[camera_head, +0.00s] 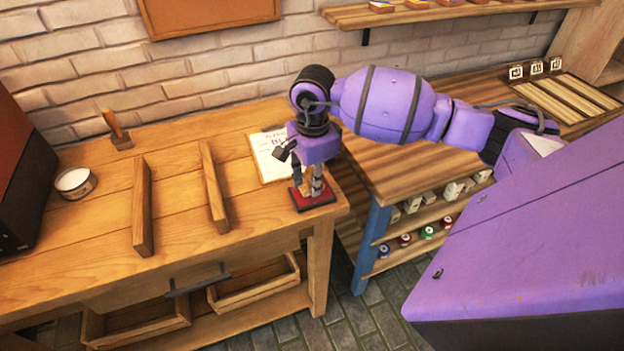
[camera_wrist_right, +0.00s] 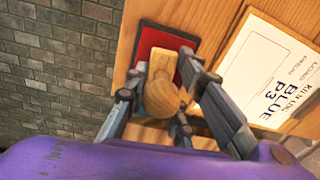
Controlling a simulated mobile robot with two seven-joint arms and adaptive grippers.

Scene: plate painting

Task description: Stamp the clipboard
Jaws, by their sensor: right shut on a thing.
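My right gripper (camera_head: 310,188) is shut on a wooden-handled stamp (camera_wrist_right: 163,90). The stamp is upright over the red ink pad (camera_head: 325,200) near the table's right end. The wrist view shows the stamp between the fingers and the red pad (camera_wrist_right: 157,39) under it; whether they touch is hard to tell. The clipboard (camera_head: 264,160) with a white sheet lies just behind and left of the pad in the head view. In the wrist view the clipboard (camera_wrist_right: 262,70) is to the right, with printed text including "BLUE P3". My left gripper is not in view.
Two upright wooden slats (camera_head: 142,215) stand on the table, left of the gripper. A white round tin (camera_head: 75,183) and a wooden-handled tool (camera_head: 115,130) are farther left. A second table with shelves (camera_head: 400,170) stands to the right.

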